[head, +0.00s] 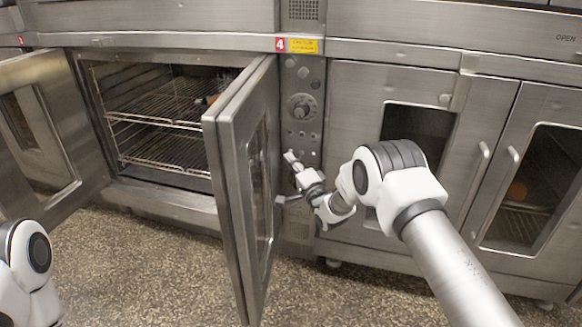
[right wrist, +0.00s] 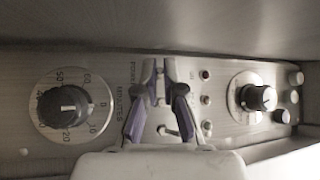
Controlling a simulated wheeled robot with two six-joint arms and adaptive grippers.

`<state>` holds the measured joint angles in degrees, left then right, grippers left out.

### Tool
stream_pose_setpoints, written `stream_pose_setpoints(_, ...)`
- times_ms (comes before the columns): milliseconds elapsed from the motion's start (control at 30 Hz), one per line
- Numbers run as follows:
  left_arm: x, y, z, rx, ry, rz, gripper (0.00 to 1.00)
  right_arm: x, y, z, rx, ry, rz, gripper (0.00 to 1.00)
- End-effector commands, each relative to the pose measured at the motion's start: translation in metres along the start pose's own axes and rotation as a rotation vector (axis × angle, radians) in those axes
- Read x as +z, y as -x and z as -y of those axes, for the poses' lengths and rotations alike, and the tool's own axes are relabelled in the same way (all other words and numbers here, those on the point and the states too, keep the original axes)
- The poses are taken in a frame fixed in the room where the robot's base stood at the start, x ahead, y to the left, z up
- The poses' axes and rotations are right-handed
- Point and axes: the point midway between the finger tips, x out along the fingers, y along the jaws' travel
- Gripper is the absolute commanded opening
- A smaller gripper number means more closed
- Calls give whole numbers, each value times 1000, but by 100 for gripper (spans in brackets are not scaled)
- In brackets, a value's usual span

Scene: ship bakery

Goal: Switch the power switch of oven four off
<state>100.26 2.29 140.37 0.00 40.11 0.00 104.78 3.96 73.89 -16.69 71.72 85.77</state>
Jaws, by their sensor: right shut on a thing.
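Oven four carries a red "4" label (head: 280,44) above a narrow control panel (head: 303,75) with a dial (head: 301,107). My right gripper (head: 291,158) is at the lower part of this panel. In the right wrist view its two fingers (right wrist: 162,88) are shut on a small metal lever, the power switch (right wrist: 160,72), beside the word POWER. The fingers hide much of the switch, so I cannot tell its position. A second small toggle (right wrist: 168,131) shows between the fingers, lower down. My left gripper is out of view; only part of my left arm shows.
Oven four's right door (head: 228,130) stands open close to the left of my right gripper. Its left door (head: 40,135) is also open, and wire racks (head: 160,105) show inside. A closed oven (head: 345,100) stands to the right. The speckled floor (head: 150,265) in front is clear.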

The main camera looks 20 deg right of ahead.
Motion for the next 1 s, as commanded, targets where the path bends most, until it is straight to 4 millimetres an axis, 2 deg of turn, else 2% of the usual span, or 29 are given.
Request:
stream_pose_setpoints(33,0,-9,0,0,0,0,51,1,1,-7,-22,21,0,0)
stream_pose_setpoints(300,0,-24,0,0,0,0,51,0,0,-10,-118,118,1,0)
stream_pose_setpoints(900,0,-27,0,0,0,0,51,-1,-1,-9,-151,152,1,0)
stream_pose_setpoints(967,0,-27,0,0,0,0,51,-1,-1,-9,-151,152,1,18)
stream_pose_setpoints(1000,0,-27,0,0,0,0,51,-1,-1,-9,-151,152,1,18)
